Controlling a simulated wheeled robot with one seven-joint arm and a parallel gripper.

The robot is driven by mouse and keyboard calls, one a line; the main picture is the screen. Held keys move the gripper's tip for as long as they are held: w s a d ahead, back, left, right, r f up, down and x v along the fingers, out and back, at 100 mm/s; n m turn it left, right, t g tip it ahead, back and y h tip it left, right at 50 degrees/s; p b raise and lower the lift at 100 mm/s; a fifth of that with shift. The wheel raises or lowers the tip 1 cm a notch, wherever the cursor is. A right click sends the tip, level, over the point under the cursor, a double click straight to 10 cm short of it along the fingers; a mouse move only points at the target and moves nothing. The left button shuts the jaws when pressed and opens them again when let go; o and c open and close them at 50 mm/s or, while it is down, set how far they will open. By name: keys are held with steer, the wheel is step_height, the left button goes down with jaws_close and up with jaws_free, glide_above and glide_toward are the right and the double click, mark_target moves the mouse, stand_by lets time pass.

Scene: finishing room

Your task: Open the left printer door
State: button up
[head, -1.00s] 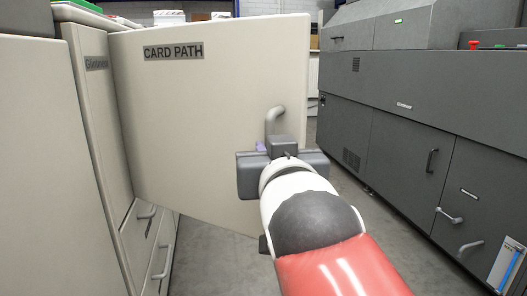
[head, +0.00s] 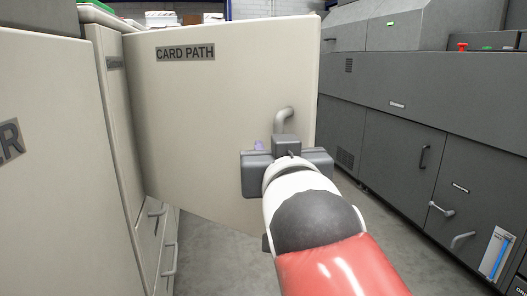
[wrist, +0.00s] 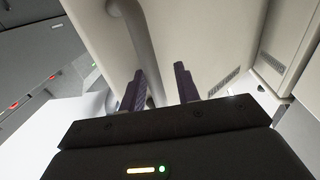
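The cream door labelled CARD PATH (head: 220,95) stands swung out from the cream printer cabinet (head: 110,130) on the left in the head view. Its curved grey handle (head: 284,114) is near the door's free edge. My gripper (wrist: 159,70) is at this handle, in front of the door. In the wrist view its two purple fingers are apart, and the handle (wrist: 133,25) runs down close to the left finger, with a gap to the right one. My wrist hides the handle's lower part in the head view.
A dark grey machine (head: 400,130) with handles and a red button (head: 462,46) stands on the right. A grey floor aisle (head: 345,195) lies between it and the door. Lower drawers with handles (head: 168,258) are below the left cabinet.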

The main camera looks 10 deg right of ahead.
steer(key=shift+d+f, duration=0.1)
steer(key=s, duration=0.8)
steer(key=shift+a, duration=0.35)
steer(key=shift+w, duration=0.1)
steer(key=s+d+f+n+g+y+p, duration=0.15)
steer(key=f+g, duration=0.45)
steer(key=f, duration=0.8)
steer(key=s+d+f+m+g, duration=0.1)
steer(key=s+d+f+g, duration=0.2)
steer(key=f+g, duration=0.75)
step_height(320, 180, up, 10)
steer(key=t+p, duration=0.4)
steer(key=p, duration=0.8)
steer(key=shift+f, duration=0.15)
steer(key=shift+n, duration=0.25)
